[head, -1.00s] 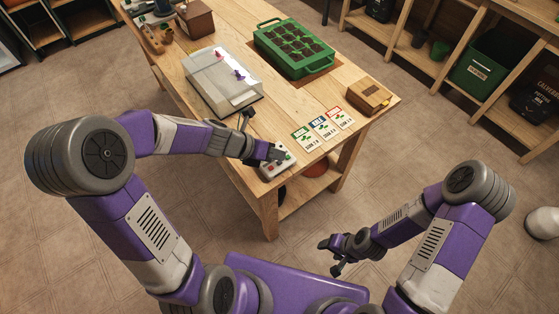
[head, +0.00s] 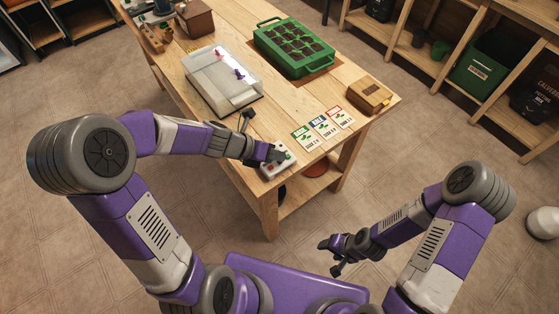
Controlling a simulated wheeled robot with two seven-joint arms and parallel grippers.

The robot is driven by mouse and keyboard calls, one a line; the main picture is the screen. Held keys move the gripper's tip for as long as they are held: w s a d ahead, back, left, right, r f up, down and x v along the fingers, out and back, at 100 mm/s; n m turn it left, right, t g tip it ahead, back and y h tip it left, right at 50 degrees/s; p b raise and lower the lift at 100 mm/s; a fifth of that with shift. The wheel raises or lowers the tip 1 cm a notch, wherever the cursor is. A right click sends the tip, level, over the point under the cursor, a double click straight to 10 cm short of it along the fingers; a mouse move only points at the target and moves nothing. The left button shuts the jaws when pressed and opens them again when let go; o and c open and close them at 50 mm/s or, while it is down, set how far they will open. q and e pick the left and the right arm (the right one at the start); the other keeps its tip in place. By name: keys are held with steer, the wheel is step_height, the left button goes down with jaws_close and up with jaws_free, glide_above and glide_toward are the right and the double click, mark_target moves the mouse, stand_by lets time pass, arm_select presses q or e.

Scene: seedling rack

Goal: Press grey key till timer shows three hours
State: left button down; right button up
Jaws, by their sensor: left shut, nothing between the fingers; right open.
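The timer (head: 287,164) is a small pale box with coloured keys at the near edge of the wooden table. My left gripper (head: 280,156) is shut and empty, with its tip at the timer's top. I cannot tell whether it touches a key. The grey key and the timer's reading are too small or hidden behind the gripper. My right gripper (head: 334,256) is open and empty, out over the floor in front of the table.
Seed packets (head: 323,127) lie right of the timer. A wooden box (head: 370,96), a green seedling tray (head: 283,65) and a clear-lidded case (head: 213,96) stand on the table (head: 278,112). Shelves with a green crate (head: 480,72) stand at right.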

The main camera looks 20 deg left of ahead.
arm_select(q)
steer(key=shift+f, duration=0.4)
stand_by(0.6)
steer(key=shift+r, duration=0.15)
steer(key=shift+r+p, duration=0.7)
step_height(320, 180, up, 5)
steer(key=p, duration=0.5)
stand_by(2.4)
